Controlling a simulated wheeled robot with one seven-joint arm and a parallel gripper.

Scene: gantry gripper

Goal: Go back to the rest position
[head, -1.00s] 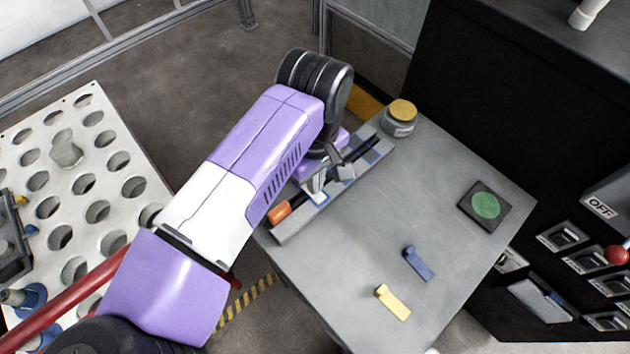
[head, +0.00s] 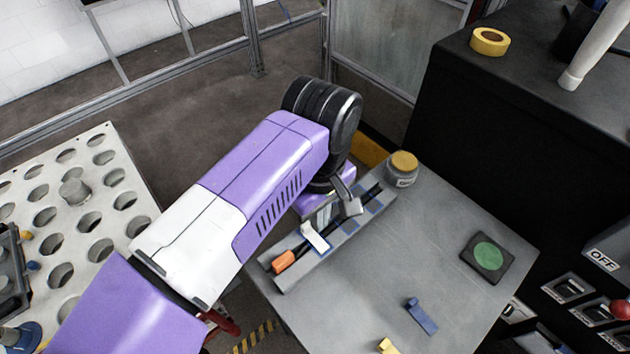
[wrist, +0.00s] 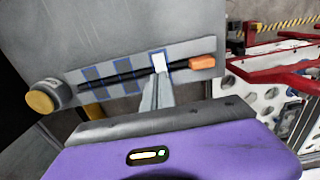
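My gripper (head: 324,212) hangs over the grey holder (head: 284,277) at the table's far left edge. In the wrist view its grey fingers (wrist: 157,92) look close together, with nothing visible between them. The holder (wrist: 205,75) carries a black rod with an orange end (head: 284,261); the orange end also shows in the wrist view (wrist: 203,63). A white patch (wrist: 160,62) lies across the rod just beyond my fingertips in that view. My forearm and wrist hide part of the floor and the far side of the holder in the head view.
A jar with a yellow lid (head: 403,168) stands at the holder's far end. A green button (head: 488,257), a blue piece (head: 421,316) and a yellow piece (head: 388,347) are on the table. A white perforated board (head: 118,205) stands left. A black cabinet (head: 520,150) rises right.

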